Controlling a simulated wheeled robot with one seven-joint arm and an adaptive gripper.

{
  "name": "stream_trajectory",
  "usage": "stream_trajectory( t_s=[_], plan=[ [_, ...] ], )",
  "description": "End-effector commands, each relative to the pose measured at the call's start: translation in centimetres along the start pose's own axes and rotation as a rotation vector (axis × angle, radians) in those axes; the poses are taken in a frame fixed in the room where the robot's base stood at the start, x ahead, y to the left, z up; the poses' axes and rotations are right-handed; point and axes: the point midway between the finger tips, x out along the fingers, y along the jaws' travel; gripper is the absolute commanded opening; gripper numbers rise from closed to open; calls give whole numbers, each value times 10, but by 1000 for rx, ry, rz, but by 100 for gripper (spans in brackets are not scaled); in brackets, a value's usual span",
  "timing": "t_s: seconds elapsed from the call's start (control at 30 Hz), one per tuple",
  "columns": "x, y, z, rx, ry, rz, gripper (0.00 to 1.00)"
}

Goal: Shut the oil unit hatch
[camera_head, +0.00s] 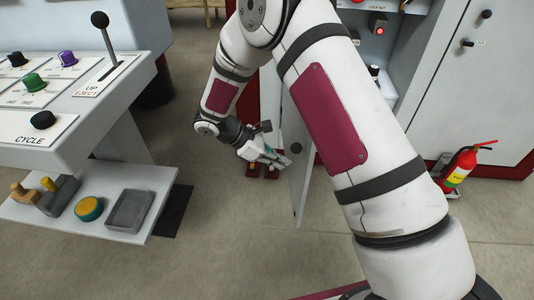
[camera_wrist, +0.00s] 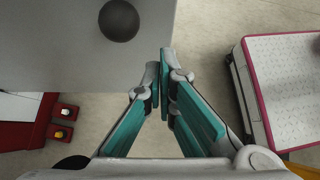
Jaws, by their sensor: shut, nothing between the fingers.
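The oil unit hatch, a light grey panel (camera_head: 299,185), stands swung open from the cabinet in the head view, partly hidden behind my arm. It has a dark round knob (camera_head: 295,148). In the wrist view the hatch (camera_wrist: 50,45) fills the upper left, with its black knob (camera_wrist: 118,20) near the top. My gripper (camera_head: 284,161) is beside the hatch's left face in the head view. In the wrist view my gripper (camera_wrist: 160,68) is shut and empty, its tips near the hatch's lower right corner and apart from the knob. Whether the tips touch the panel is unclear.
The open grey cabinet (camera_head: 405,60) stands behind my arm. A fire extinguisher (camera_head: 460,168) stands at right. A control console (camera_head: 90,100) and low shelf (camera_head: 150,180) are at left. Red button boxes (camera_head: 262,172) sit behind my gripper.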

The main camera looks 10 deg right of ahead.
Motion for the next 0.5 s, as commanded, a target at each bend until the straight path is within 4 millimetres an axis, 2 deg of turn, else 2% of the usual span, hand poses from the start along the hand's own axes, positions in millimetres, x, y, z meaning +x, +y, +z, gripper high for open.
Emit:
stream_trajectory(
  t_s=[0.03,0.2,0.5],
  plan=[
    [8,0,4,2,0,-2,0],
    [23,0,20,2,1,-2,0],
    [31,0,27,1,1,0,0]
  ],
)
